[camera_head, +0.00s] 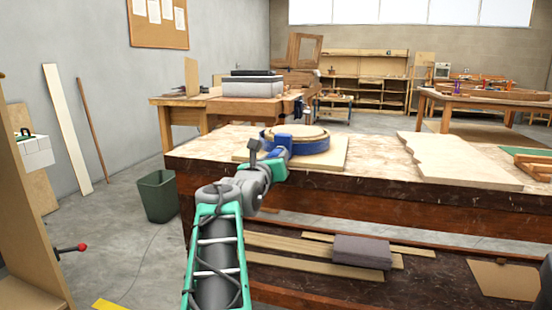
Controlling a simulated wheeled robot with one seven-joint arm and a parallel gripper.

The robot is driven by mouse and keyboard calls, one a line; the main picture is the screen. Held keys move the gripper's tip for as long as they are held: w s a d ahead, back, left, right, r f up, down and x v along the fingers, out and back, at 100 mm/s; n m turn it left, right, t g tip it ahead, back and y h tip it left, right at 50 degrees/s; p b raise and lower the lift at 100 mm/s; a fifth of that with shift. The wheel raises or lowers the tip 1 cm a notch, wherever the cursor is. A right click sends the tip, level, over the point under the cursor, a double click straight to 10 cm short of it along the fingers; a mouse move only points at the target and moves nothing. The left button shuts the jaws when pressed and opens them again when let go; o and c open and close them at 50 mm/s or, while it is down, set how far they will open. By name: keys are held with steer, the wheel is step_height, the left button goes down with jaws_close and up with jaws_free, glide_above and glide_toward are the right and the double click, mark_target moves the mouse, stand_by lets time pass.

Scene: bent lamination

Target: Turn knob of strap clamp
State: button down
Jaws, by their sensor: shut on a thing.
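A round pale wooden ring (297,131) lies on a light board (334,153) on the near workbench. The blue strap of the strap clamp (312,146) runs around it, with a blue clamp body (280,140) at its near left side. My gripper (277,157) is at the near left edge of the ring, touching the clamp area. It is small in the picture and partly covered by my wrist. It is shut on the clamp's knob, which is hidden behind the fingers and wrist.
The near workbench (380,175) has a pale wavy-edged board (459,160) to the right. Boards and a grey block (360,251) lie on its lower shelf. A green bin (157,196) stands on the floor to the left. Another bench (185,104) with grey cases stands behind.

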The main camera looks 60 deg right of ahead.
steer(key=shift+m, duration=0.4)
steer(key=c, duration=1)
jaws_free()
steer(key=shift+o, duration=0.2)
steer(key=s+a, duration=0.1)
steer(key=a, duration=0.6)
steer(key=shift+s+a, duration=0.15)
steer(key=shift+a, duration=0.2)
